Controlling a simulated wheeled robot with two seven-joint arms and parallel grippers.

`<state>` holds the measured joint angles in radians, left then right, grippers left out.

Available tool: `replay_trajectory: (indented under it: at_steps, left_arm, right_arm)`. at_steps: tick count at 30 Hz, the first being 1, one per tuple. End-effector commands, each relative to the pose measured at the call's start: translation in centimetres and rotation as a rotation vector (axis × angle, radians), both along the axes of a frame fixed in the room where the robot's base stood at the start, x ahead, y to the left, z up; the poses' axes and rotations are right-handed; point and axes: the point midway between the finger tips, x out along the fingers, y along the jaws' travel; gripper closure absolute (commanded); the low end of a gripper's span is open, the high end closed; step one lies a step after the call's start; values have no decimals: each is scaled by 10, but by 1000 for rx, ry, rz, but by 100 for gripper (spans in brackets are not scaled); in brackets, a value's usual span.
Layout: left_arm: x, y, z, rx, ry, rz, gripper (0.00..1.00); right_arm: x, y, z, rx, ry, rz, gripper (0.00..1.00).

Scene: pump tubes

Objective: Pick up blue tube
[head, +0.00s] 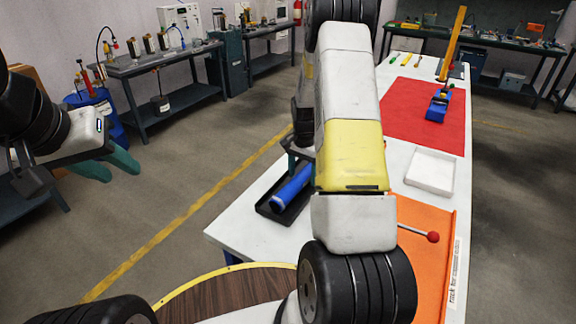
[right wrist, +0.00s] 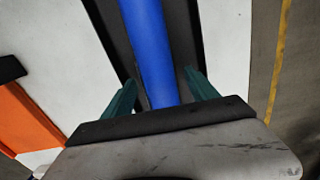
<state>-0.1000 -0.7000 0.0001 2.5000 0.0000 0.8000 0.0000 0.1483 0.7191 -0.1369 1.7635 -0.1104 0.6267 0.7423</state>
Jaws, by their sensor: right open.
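The blue tube (head: 291,188) lies in a black tray (head: 266,209) on the white table, partly hidden by my right arm in the head view. In the right wrist view the blue tube (right wrist: 150,45) runs up the picture between the two teal fingers of my right gripper (right wrist: 161,80). Those fingers are apart, one on each side of the tube, with gaps showing. In the head view my right gripper (head: 298,148) is mostly hidden behind my arm, by the tube's far end. My left gripper (head: 108,165) is empty at the left, away from the table, its fingers apart.
The table (head: 235,228) also bears a white tray (head: 430,172), an orange mat (head: 425,262) with a red-knobbed rod (head: 432,237), and a red mat (head: 405,112) with a blue-and-yellow tool (head: 438,105). Workbenches stand along the walls.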

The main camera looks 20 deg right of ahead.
Motion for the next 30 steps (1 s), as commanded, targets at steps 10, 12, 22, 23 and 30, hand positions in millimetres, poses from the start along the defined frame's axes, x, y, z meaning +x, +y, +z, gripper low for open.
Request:
replay_trajectory:
  at_steps: [10,12,22,23,30]
  left_arm:
    - [0,0,0,0,0,0,64]
    - [0,0,0,0,0,0,64]
    - [0,0,0,0,0,0,64]
    - [0,0,0,0,0,0,64]
    - [0,0,0,0,0,0,64]
  right_arm:
    - [0,0,1,0,0,0,70]
    - [0,0,1,0,0,0,83]
    - [0,0,1,0,-1,0,100]
    - [0,0,1,0,-1,0,100]
    - [1,0,12,-1,-3,0,100]
